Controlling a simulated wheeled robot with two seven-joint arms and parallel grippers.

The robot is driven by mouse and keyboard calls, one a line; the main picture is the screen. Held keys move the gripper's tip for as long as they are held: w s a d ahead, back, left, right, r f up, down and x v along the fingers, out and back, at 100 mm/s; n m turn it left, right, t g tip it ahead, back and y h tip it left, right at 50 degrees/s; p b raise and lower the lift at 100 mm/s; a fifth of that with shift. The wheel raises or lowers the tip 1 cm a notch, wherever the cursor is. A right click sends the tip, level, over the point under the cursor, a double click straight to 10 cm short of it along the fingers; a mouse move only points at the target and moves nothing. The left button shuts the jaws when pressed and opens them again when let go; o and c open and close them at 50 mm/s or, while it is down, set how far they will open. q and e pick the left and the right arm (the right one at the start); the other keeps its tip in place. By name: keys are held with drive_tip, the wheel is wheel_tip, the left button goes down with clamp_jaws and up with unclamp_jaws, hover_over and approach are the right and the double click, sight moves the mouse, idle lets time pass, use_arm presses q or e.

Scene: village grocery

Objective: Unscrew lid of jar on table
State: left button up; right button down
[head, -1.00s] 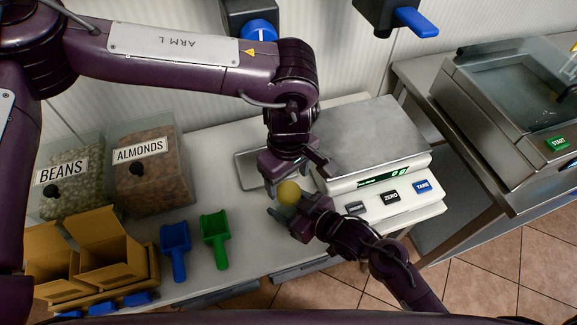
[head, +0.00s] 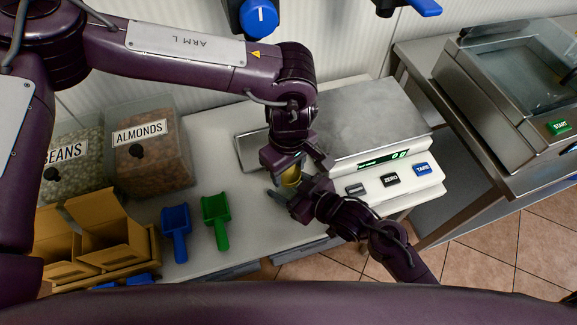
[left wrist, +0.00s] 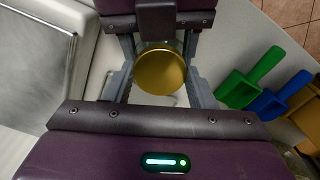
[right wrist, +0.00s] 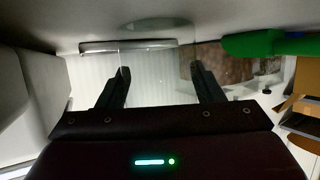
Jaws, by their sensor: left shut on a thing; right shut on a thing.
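The jar (head: 291,180) stands on the white table in front of the scale, small and partly hidden by my grippers in the head view. Its round gold lid (left wrist: 160,71) lies between the fingers of my left gripper (head: 294,170), which comes down from above and is shut on the lid. My right gripper (head: 288,190) reaches in from the lower right and is shut on the jar body below the lid. In the right wrist view the clear glass between the right fingers (right wrist: 162,88) is hard to make out.
A scale (head: 365,130) stands right behind the jar. A green scoop (head: 217,218) and a blue scoop (head: 176,228) lie to the left, with cardboard boxes (head: 110,235) beyond them. An almond bin (head: 150,150) is at the back left. The table's front edge is close.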

use_arm(q)
drive_tip(key=n, duration=0.4)
drive_tip(key=shift+n, duration=0.3)
drive_tip(key=n, duration=0.5)
drive_tip(key=shift+n, duration=0.4)
drive_tip(key=o, duration=1.1)
